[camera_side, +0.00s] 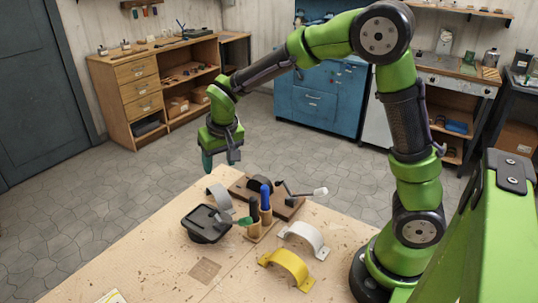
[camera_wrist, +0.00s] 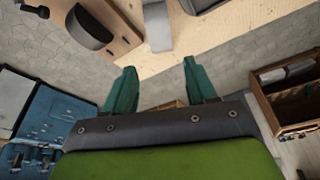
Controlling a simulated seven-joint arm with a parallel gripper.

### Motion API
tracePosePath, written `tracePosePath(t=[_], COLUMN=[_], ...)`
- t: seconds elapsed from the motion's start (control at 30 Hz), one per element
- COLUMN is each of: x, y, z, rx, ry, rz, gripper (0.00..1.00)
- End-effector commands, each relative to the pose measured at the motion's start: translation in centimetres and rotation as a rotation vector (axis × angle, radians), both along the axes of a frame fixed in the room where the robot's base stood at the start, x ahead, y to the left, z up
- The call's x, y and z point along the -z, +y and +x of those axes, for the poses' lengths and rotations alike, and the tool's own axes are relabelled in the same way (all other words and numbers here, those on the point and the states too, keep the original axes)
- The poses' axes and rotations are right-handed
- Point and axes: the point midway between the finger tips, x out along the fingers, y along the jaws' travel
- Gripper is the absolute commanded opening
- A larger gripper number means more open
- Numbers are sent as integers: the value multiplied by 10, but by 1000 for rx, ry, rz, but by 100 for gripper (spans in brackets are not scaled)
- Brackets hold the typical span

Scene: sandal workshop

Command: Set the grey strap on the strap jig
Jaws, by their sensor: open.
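The grey strap (camera_side: 219,198) is an arched band on the wooden table, near its far left edge, just left of the strap jig. Grey that looks like the strap also shows at the top of the wrist view (camera_wrist: 157,27), cut off by the frame. The strap jig (camera_side: 288,211) is a brown board with a dark rounded form (camera_side: 261,183) on it; the form is bare in the wrist view (camera_wrist: 88,30). My gripper (camera_side: 221,164) is open and empty, above the far table edge and higher than the strap. Its teal fingers (camera_wrist: 160,82) stand wide apart.
A black tray-like item (camera_side: 203,226) and a holder with blue and black handled tools (camera_side: 259,210) stand in front of the strap and jig. White (camera_side: 303,235) and yellow (camera_side: 287,264) straps lie nearer.

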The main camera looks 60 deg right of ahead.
Motion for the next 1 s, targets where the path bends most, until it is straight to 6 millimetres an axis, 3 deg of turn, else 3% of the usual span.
tracePosePath(t=[0.17,0.33,0.5,0.6,0.8,1.0], x=[-41,-85,-106,-109,-107,-106], y=[0,4,11,15,20,20], z=[-35,-98,-158,-184,-208,-210], rx=[1,-22,-55,-73,-92,-94], ry=[-58,-153,-251,-297,-345,-348], rz=[77,173,234,250,261,262], gripper=[57,57,57,57,57,57])
